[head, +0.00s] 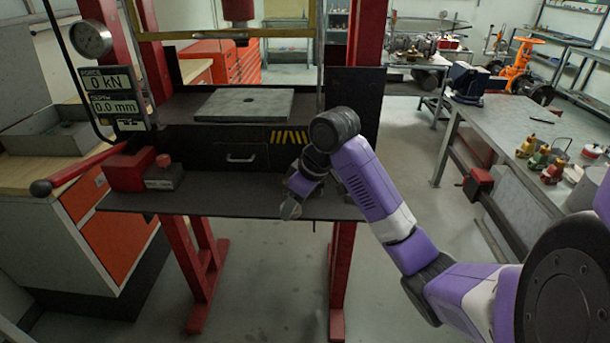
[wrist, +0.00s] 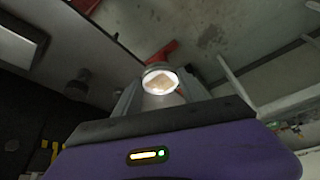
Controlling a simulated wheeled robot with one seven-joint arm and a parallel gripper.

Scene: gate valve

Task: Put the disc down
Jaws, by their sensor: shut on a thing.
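My gripper (wrist: 160,88) is shut on a small round disc (wrist: 161,80), which shows a pale rim and a brownish middle in the wrist view. In the head view my gripper (head: 290,208) points down at the front edge of the press's dark lower shelf (head: 225,200). The disc is small there and partly hidden by my gripper; I cannot tell its height above the shelf. A grey plate with a central hole (head: 244,105) lies on the press bed above.
A red hand pump (head: 130,170) with a long lever stands at the shelf's left. Red press posts (head: 364,35) flank the bed. A workbench (head: 520,140) with a vise (head: 468,82) and small valve parts (head: 540,158) stands at the right. Floor between is clear.

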